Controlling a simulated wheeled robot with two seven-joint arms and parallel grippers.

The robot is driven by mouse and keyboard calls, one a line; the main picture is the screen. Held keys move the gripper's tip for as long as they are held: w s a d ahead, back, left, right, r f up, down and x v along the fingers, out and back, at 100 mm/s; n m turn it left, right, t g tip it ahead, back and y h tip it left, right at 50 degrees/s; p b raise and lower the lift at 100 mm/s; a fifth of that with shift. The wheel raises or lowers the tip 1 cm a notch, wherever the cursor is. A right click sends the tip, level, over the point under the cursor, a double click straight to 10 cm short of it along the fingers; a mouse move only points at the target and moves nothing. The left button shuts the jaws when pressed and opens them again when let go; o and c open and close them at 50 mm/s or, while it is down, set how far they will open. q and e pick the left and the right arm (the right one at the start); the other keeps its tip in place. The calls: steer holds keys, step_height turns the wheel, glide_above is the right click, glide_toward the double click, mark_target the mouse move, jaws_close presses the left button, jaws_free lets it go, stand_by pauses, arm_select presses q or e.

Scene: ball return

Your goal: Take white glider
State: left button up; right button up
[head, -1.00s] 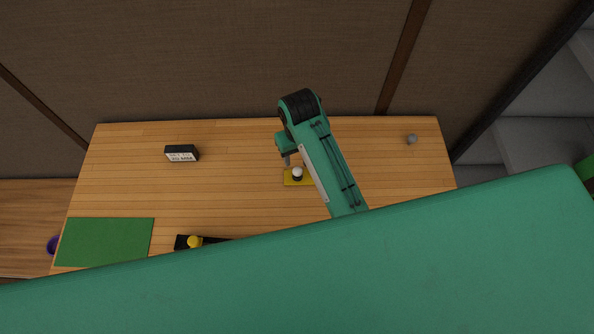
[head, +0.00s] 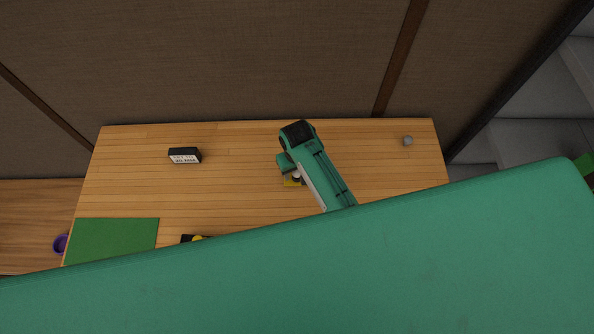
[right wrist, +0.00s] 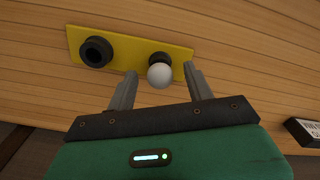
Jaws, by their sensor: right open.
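The white glider is a white ball-shaped piece (right wrist: 160,75) on a dark round base on a yellow plate (right wrist: 125,44) in the right wrist view. In the head view the white piece (head: 296,175) is partly hidden by my right arm, and little of the yellow plate (head: 290,183) shows. My right gripper (right wrist: 160,82) is open, with one finger on each side of the white piece; whether they touch it I cannot tell. A black ring-shaped holder (right wrist: 96,52) is at the plate's other end. My left gripper is not in view.
A black sign box (head: 184,156) stands at the table's left back. A green mat (head: 115,240) lies at the front left, with a yellow thing (head: 198,238) on black nearby. A small grey piece (head: 408,141) sits at the back right. A purple thing (head: 61,244) is beyond the left edge.

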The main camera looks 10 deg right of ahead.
steer(key=shift+c, duration=0.8)
steer(key=c, duration=0.9)
steer(key=shift+o, duration=0.2)
